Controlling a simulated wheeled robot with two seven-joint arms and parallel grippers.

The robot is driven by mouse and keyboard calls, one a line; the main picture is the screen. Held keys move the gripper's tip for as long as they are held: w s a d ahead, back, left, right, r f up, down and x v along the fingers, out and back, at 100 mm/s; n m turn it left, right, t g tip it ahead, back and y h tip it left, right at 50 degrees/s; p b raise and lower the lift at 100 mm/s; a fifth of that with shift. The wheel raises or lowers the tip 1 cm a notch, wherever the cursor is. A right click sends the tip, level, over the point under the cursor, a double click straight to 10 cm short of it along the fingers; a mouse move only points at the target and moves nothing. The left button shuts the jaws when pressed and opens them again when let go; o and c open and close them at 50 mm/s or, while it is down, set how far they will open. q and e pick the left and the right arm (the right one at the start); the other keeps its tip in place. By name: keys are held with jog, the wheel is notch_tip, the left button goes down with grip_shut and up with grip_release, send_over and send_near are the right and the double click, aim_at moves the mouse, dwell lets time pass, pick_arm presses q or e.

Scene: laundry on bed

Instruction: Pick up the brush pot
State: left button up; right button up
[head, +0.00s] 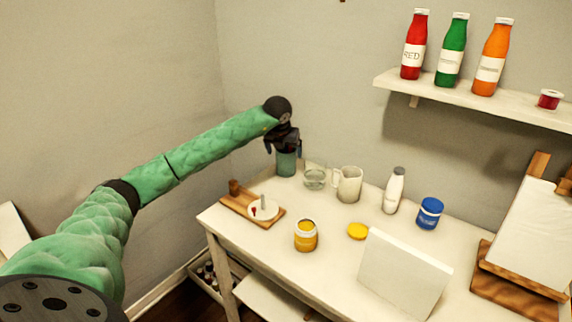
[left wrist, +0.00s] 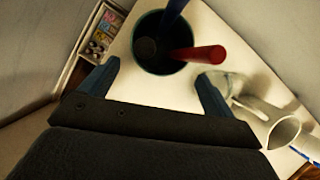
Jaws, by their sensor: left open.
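The brush pot (head: 287,165) is a dark green cup standing upright at the far left corner of the white table, near the wall. In the left wrist view the pot (left wrist: 146,62) is seen from above, with a blue handle and a red handle sticking out of it. My left gripper (head: 283,147) is open at the top of the pot. In the left wrist view its fingers (left wrist: 157,69) lie to either side of the pot, with gaps visible between them and its wall. The brushes are mostly hidden by the gripper in the head view. My right gripper is not in view.
A glass jar (head: 315,176) and a white pitcher (head: 349,184) stand close to the right of the pot. A wooden board (head: 236,206) with a white dish (head: 263,211) lies in front. A yellow jar (head: 306,236), white bottle (head: 393,191) and blue jar (head: 430,213) stand farther right.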

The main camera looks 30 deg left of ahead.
aim_at(284, 157)
pick_arm(q)
jog(key=p+x, duration=0.1)
jog(key=x, duration=0.4)
jog(key=shift+a, duration=0.2)
jog(key=c, duration=1.1)
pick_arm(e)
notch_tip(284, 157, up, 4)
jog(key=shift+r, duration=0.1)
